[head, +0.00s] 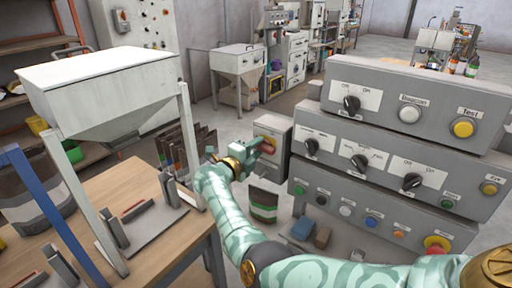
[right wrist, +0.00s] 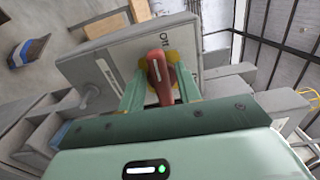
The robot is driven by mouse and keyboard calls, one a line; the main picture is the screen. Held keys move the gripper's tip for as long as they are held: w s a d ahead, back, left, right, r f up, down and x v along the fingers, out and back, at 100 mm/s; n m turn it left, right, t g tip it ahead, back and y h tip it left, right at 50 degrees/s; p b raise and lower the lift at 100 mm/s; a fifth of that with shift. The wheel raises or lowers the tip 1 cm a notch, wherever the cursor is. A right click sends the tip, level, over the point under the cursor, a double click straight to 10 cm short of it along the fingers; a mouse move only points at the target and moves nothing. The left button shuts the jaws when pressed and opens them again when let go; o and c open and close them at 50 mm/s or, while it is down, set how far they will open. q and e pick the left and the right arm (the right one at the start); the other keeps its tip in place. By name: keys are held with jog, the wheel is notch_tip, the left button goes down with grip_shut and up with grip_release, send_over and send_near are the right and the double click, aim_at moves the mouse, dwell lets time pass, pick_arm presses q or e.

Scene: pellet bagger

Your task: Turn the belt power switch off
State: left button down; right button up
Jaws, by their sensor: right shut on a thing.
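A grey switch box (head: 281,133) stands left of the console in the head view, with a red rotary handle (head: 267,148) on its yellow plate. The right wrist view shows the box face (right wrist: 100,62) up close and the red handle (right wrist: 161,82) with a white stripe. A label reading "Off" is printed near the handle; other lettering is too small to read. My right gripper (head: 259,147) reaches the box from the left, its pale green fingers (right wrist: 160,90) shut on the handle from both sides. My left gripper is not in view.
A grey console (head: 335,76) with black knobs and coloured buttons stands close on the right. A white hopper (head: 105,85) on legs stands over the wooden table (head: 140,180) on the left. A dark bag (head: 263,205) stands below the switch box. Grey floor is open behind.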

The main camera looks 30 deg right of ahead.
jog(key=shift+n, duration=0.3)
jog(key=o, duration=0.6)
jog(key=shift+w, duration=0.1)
jog(key=shift+o, duration=0.2)
jog(key=shift+a, duration=0.1)
